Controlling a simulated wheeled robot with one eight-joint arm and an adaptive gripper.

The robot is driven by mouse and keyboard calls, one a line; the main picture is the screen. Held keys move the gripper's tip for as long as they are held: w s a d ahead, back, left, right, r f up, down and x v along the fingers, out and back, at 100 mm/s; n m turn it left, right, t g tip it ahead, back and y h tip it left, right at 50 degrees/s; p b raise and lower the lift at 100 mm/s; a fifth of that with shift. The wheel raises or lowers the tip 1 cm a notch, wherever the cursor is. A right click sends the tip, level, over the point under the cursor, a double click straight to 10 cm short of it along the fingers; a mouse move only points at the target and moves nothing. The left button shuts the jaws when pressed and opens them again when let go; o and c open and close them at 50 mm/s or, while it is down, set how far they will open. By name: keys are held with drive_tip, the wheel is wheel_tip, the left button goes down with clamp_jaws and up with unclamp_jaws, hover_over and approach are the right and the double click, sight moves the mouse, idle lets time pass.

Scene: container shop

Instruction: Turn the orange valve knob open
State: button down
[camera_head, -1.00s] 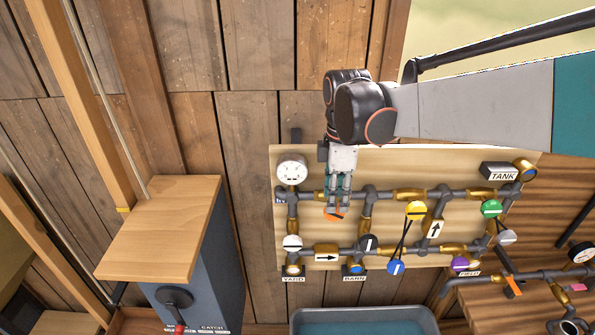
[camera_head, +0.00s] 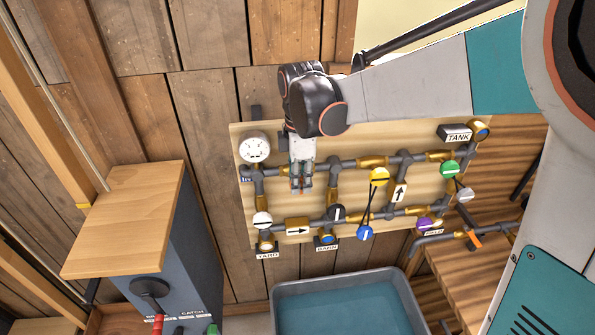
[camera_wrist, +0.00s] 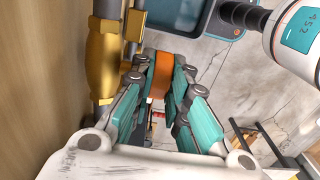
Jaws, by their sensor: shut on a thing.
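The orange valve knob (camera_wrist: 162,75) sits between my two fingertips in the wrist view, beside a brass fitting (camera_wrist: 107,60) of the pipework. My gripper (camera_wrist: 160,82) is shut on the knob, with a teal-padded finger on each side. In the head view my gripper (camera_head: 301,184) reaches down to the upper pipe run on the wooden panel (camera_head: 350,140), right of the white gauge (camera_head: 255,147). Only small orange slivers show at the fingertips there; the fingers hide most of the knob.
Other coloured knobs sit right and below: yellow (camera_head: 379,176), blue (camera_head: 364,233), green (camera_head: 449,167), purple (camera_head: 425,224). A water-filled tub (camera_head: 412,305) stands below the panel. A wood-topped cabinet (camera_head: 125,215) stands at left.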

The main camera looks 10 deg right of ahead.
drive_tip(key=shift+a+f+h+b, duration=0.15)
drive_tip(key=shift+a+h+b, duration=0.1)
drive_tip(key=shift+h+b, duration=0.55)
drive_tip(key=shift+h, duration=0.7)
drive_tip(key=c, duration=1.6)
unclamp_jaws()
drive_tip(key=shift+o, duration=0.2)
